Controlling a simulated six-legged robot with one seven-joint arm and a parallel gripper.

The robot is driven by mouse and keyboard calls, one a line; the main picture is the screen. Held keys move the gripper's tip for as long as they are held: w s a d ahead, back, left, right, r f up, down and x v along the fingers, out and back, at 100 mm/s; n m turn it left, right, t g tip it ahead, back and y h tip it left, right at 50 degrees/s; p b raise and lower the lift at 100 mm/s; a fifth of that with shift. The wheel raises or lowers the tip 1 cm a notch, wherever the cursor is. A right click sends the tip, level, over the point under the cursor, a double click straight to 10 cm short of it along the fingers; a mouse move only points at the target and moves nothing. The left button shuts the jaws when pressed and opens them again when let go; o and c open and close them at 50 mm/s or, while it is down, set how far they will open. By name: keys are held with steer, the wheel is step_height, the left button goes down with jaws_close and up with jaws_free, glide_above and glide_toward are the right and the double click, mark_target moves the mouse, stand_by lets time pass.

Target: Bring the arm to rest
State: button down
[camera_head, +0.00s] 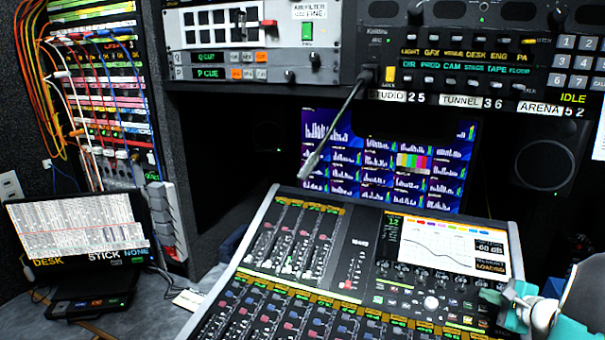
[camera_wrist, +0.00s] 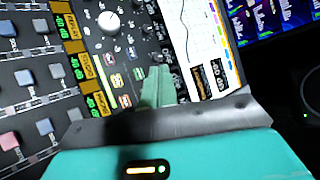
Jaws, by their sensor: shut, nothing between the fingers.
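My gripper (camera_head: 512,300) is at the lower right of the head view, above the right side of the mixing console (camera_head: 262,215). In the wrist view my gripper (camera_wrist: 157,84) shows its teal fingers closed together with nothing between them. They point over the console's knobs, near the edge of its lit screen (camera_wrist: 193,35). I cannot tell whether the fingertips touch the console.
A gooseneck microphone (camera_head: 333,130) hangs over the console's back edge. A panel of buttons (camera_head: 450,65) and a monitor (camera_head: 385,155) stand behind. At left are a patch bay with cables (camera_head: 95,95) and a small laptop-like screen (camera_head: 78,235).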

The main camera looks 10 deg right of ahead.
steer(key=s+a+r+n+g+y, duration=0.25)
steer(key=a+r+n, duration=0.3)
steer(key=a, duration=0.85)
steer(key=s+a+r+n+g+y, duration=0.1)
steer(key=a+r+n+g, duration=0.4)
steer(key=a, duration=1)
steer(key=s+a+r+n+h, duration=0.1)
steer(key=s+a+n+h, duration=0.1)
steer(key=s+a+n, duration=0.3)
steer(key=s+a+n+h, duration=0.3)
steer(key=s+a+n, duration=0.2)
steer(key=s, duration=0.5)
steer(key=shift+s+r+n, duration=0.2)
steer(key=shift+r+n, duration=0.15)
steer(key=shift+n, duration=0.5)
